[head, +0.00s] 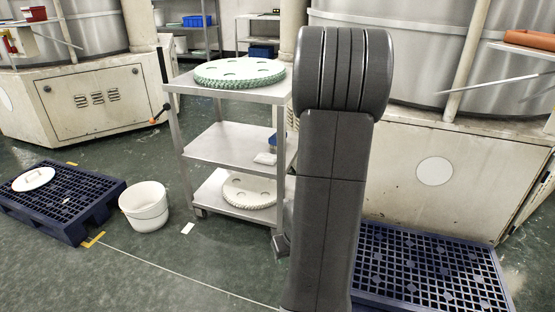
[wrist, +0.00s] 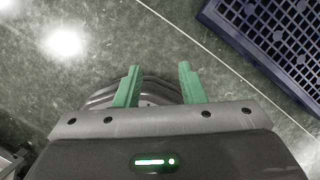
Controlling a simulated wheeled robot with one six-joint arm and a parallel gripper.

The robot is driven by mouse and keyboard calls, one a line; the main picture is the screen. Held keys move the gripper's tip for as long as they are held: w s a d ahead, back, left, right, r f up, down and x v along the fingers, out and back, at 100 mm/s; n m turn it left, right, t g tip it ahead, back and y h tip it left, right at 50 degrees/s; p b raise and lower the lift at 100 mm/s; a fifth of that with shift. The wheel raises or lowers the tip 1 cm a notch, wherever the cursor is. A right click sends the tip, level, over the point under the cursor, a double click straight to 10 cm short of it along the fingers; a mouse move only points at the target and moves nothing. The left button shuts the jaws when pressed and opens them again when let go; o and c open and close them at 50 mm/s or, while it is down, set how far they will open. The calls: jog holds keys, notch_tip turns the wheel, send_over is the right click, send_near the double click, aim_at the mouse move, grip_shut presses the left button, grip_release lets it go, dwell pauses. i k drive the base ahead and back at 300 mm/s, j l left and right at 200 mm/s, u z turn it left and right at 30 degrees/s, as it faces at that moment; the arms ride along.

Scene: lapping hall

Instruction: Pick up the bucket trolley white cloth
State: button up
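A small white folded thing (head: 265,158), which looks like a cloth, lies on the middle shelf of the metal trolley (head: 222,143), beside a blue container. A flat white piece (head: 188,228) lies on the floor by the trolley; I cannot tell whether it is cloth or paper. A white bucket (head: 146,207) stands on the floor left of the trolley. My gripper (wrist: 159,84) has its green fingers apart, with nothing held between them, above the floor. In the head view my arm hides most of it, and the wrist view shows no cloth.
A green-rimmed disc (head: 239,72) lies on the trolley's top and a white toothed disc (head: 250,190) on its bottom shelf. Blue pallets stand at left (head: 75,222) and right (head: 430,262). Large machines stand behind. The floor in front of the bucket is clear.

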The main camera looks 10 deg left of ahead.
aim_at(268, 158)
jog(key=i+j+z, duration=0.2)
jog(key=z, duration=0.2)
jog(key=i+j+z, duration=0.1)
jog(key=j+z, duration=0.7)
jog(key=i+j+z, duration=0.1)
jog(key=j, duration=1.05)
jog(key=j+z, duration=0.15)
jog(key=j, duration=1)
jog(key=i, duration=0.05)
